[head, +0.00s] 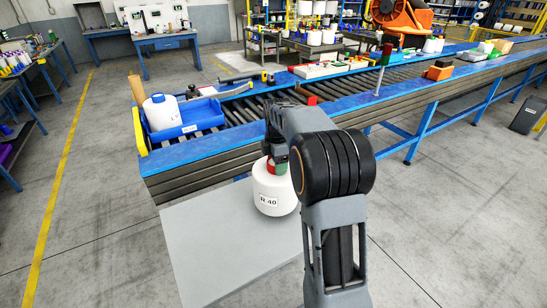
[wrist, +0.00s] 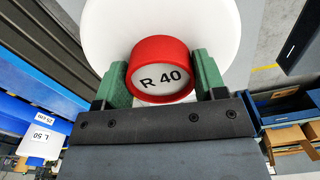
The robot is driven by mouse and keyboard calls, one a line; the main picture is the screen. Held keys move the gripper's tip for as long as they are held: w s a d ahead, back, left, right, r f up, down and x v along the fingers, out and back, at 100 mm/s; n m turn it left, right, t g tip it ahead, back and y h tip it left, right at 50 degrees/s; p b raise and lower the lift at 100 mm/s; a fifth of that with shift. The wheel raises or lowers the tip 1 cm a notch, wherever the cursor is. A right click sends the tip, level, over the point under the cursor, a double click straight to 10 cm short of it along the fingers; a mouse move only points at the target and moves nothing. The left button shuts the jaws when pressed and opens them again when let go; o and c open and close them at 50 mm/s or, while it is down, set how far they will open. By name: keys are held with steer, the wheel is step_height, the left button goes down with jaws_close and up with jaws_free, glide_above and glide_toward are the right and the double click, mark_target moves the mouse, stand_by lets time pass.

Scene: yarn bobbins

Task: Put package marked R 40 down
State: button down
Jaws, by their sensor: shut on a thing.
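The package marked R 40 (head: 272,188) is a white bottle-shaped container with a red cap. It stands upright at the right part of a grey flat surface in the head view. In the wrist view, its red cap (wrist: 160,67) carries the label R 40, with the white body (wrist: 230,25) behind it. My gripper (head: 277,165) is above the package. In the wrist view, my gripper's green fingers (wrist: 158,80) are shut on the red cap from both sides. Whether the package's base touches the grey surface cannot be told.
The grey surface (head: 205,245) is bare to the left of the package. A roller conveyor (head: 225,150) with a blue edge runs behind it. A blue bin (head: 185,128) on the conveyor holds a white container (head: 160,112). Several coloured items stand farther along the conveyor.

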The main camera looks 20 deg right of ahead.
steer(key=shift+d+f, duration=0.1)
steer(key=shift+f, duration=1.55)
steer(key=shift+c, duration=0.9)
jaws_free()
steer(key=shift+s+f, duration=0.1)
